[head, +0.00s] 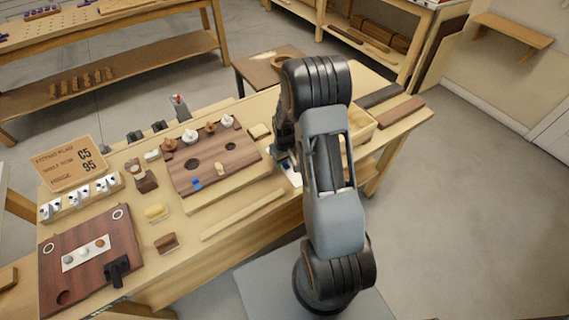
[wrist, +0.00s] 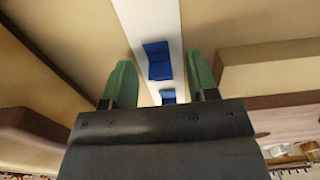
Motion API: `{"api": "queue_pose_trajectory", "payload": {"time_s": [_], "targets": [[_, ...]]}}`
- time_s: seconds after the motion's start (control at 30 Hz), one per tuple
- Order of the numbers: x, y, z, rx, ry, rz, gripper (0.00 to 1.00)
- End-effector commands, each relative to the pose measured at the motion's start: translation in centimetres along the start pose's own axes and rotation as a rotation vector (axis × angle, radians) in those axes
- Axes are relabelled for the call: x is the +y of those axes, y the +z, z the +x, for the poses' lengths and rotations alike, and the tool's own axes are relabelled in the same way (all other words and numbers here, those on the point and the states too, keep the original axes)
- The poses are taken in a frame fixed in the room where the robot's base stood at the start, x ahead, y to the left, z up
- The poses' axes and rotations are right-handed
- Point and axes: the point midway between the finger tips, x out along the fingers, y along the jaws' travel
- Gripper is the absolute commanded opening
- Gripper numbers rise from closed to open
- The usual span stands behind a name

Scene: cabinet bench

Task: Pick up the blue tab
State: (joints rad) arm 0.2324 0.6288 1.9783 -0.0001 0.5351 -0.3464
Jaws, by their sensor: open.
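In the wrist view a blue tab (wrist: 158,61) stands on a pale strip (wrist: 148,18), between the tips of my gripper's green fingers. My gripper (wrist: 159,66) is open, with a gap on each side of the tab. A second, smaller blue patch (wrist: 168,96) shows nearer the palm; I cannot tell if it is a separate piece. In the head view the pale strip (head: 292,176) shows beside my arm, which hides most of that spot. A different small blue piece (head: 196,183) sits on the brown board.
The brown board (head: 185,168) with holes and knobs lies left of my gripper. A wooden box (head: 362,125) and dark bars (head: 401,110) lie to the right. A long pale wood strip (head: 243,214) lies near the bench's front edge. A sign (head: 70,163) stands at far left.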

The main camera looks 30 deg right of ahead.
Motion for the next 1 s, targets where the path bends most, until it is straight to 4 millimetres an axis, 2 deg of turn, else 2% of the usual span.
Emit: {"api": "queue_pose_trajectory", "payload": {"time_s": [0.17, 0.6, 1.0], "targets": [[0.01, -0.03, 0.00, 0.001, 0.000, 0.000, 0.53], [0.00, -0.02, -0.03, 0.001, 0.000, 0.000, 0.12], [0.00, -0.04, -0.16, 0.001, 0.000, 0.000, 0.10]]}}
